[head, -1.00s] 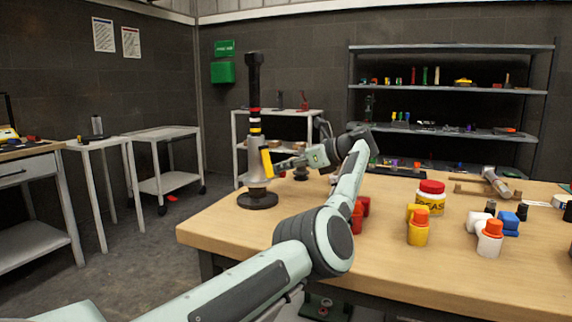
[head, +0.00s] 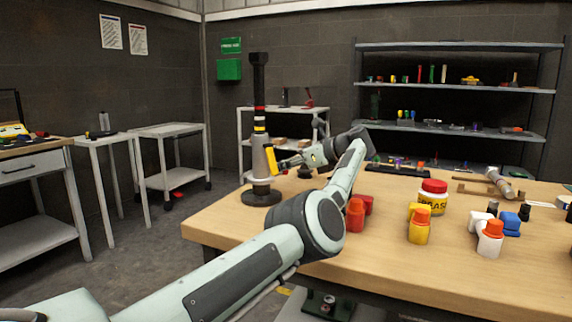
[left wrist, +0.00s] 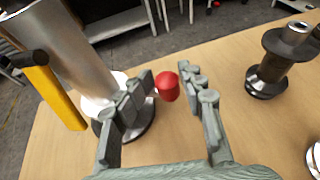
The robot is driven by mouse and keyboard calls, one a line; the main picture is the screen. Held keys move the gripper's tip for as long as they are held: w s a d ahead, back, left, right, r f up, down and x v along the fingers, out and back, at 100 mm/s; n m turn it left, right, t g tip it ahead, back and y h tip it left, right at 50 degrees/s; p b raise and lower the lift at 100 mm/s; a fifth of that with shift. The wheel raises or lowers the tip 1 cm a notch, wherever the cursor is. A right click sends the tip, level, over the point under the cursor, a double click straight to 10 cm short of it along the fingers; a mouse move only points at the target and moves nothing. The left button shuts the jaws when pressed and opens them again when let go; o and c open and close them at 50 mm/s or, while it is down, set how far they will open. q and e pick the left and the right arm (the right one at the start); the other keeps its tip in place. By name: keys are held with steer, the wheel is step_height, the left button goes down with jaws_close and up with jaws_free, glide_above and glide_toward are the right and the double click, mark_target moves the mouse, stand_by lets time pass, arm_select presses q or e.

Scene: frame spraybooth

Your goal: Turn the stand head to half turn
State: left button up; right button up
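The stand (head: 259,160) is upright at the left corner of the wooden bench. It has a grey tapered body, a black round base, a black upper post and red, white and yellow bands. A yellow bar (head: 271,160) is on its right side. In the left wrist view the silver column (left wrist: 75,45) and the yellow bar (left wrist: 58,95) are at left. A red knob (left wrist: 167,86) lies between the fingers of my left gripper (left wrist: 170,82), which is open, with a gap visible on the right. The left gripper (head: 285,164) is beside the stand. My right gripper is not in view.
A dark spool-shaped fixture (left wrist: 273,65) is right of the gripper.

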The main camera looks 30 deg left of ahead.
arm_select(q)
steer(key=shift+w+d+f, duration=0.1)
steer(key=shift+d+f, duration=0.15)
steer(key=shift+f, duration=0.1)
steer(key=shift+w+d+r, duration=0.1)
steer(key=shift+d, duration=0.2)
steer(key=v, duration=1.1)
steer(key=shift+r, duration=0.4)
steer(key=shift+d, duration=0.1)
